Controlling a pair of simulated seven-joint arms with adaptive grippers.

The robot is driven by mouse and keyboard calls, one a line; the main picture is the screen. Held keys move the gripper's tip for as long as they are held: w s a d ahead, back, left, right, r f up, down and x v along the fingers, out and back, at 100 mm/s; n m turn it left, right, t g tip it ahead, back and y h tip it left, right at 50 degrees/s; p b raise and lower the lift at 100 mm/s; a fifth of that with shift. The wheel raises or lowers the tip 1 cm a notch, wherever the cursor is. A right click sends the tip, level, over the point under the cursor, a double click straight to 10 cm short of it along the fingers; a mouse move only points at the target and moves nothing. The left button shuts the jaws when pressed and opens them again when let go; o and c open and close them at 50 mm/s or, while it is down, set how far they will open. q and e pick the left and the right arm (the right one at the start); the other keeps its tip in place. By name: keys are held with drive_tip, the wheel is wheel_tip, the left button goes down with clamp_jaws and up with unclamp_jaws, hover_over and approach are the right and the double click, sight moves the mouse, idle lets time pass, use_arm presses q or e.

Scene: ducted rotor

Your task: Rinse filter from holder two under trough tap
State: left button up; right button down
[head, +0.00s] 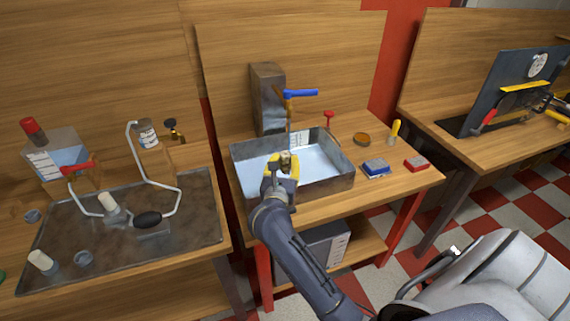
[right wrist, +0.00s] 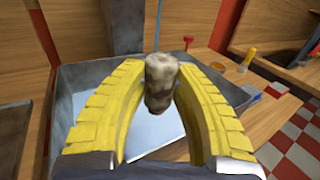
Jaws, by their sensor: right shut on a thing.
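My right gripper (head: 284,167) is over the metal trough (head: 335,183), shut on a brown, mottled, dirty-looking filter (head: 287,160). In the right wrist view the filter (right wrist: 160,82) stands roughly upright between the yellow fingers (right wrist: 158,95). The trough tap (head: 289,100) has a blue lever (head: 301,93) and sits just behind and above the filter. A thin blue line (right wrist: 157,28), seemingly water, comes down to or behind the filter's top; I cannot tell which. Pale blue water lies in the trough. My left gripper is out of view.
On the left, a dark tray (head: 190,225) carries white cylinders (head: 40,262), small grey cups (head: 83,257) and a bent white tube (head: 160,184). Right of the trough lie a blue block (head: 375,168), a red block (head: 416,164) and a yellow-handled tool (head: 396,131).

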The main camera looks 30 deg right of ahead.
drive_tip(key=w+a+f+x, duration=0.1)
drive_tip(key=f+x, duration=0.1)
drive_tip(key=x, duration=1)
drive_tip(key=shift+w+f, duration=0.2)
drive_tip(key=shift+w, duration=0.05)
idle(0.3)
drive_tip(key=shift+s+d, duration=0.1)
drive_tip(key=shift+d, duration=0.1)
idle(0.7)
drive_tip(key=shift+s+d, duration=0.2)
drive_tip(key=shift+d, duration=0.05)
drive_tip(key=shift+w+a, duration=0.15)
drive_tip(key=shift+a, duration=0.05)
idle(0.3)
drive_tip(key=shift+w+a, duration=0.2)
drive_tip(key=shift+a, duration=0.1)
drive_tip(key=shift+s+d, duration=0.2)
drive_tip(key=shift+d, duration=0.1)
